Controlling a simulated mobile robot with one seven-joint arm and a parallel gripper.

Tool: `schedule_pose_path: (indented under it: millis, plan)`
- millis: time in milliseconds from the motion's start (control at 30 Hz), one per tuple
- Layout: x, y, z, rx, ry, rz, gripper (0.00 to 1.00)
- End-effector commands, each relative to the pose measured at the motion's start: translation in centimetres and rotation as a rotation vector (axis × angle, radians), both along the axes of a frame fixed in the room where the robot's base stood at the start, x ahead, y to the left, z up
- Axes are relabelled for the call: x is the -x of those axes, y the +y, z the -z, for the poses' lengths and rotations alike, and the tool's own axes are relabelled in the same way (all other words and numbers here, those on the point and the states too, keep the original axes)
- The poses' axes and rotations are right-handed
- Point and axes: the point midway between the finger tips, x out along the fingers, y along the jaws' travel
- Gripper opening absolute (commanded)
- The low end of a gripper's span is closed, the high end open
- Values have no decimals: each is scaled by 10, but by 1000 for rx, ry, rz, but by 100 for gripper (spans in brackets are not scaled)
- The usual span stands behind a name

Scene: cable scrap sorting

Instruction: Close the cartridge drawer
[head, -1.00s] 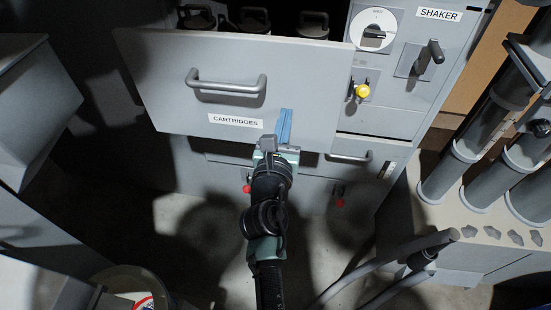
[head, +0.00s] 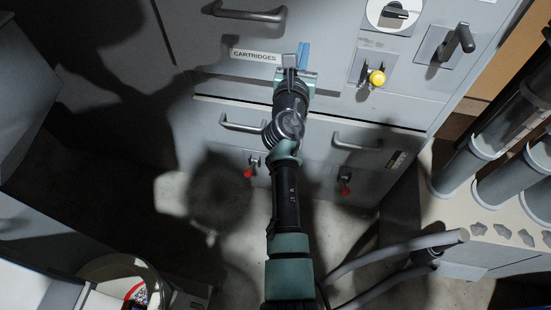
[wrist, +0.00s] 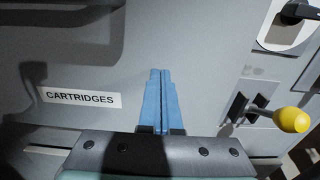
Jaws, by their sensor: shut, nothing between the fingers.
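The cartridge drawer front (head: 205,52) is a grey panel with a white CARTRIDGES label and a bar handle (head: 250,14) above it. It now looks about level with the cabinet face, with no open interior in view; its top edge is out of frame. My gripper (head: 303,50) is shut and empty, its blue fingers at the drawer front just right of the label. In the wrist view the blue fingers (wrist: 159,100) lie together against or very near the panel (wrist: 190,50); contact cannot be told.
Right of the drawer are a yellow-knobbed lever (head: 377,77), a dial (head: 396,13) and a black lever (head: 460,40). Lower drawers have bar handles (head: 357,141) and red-knobbed levers (head: 344,190). Grey tubes (head: 465,165) stand at right. A round bin (head: 110,268) stands lower left.

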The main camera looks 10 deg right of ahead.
Motion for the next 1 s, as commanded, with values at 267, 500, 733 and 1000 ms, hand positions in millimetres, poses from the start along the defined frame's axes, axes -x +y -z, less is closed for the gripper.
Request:
schedule_pose_path:
  millis: [267,500,733,1000]
  plan:
    - [-10,-3,1,1,1,0,0]
    - [-12,-4,-2,2,-3,0,0]
    - [-12,-5,-4,2,-6,0,0]
    - [-10,-2,-5,2,-7,-1,0]
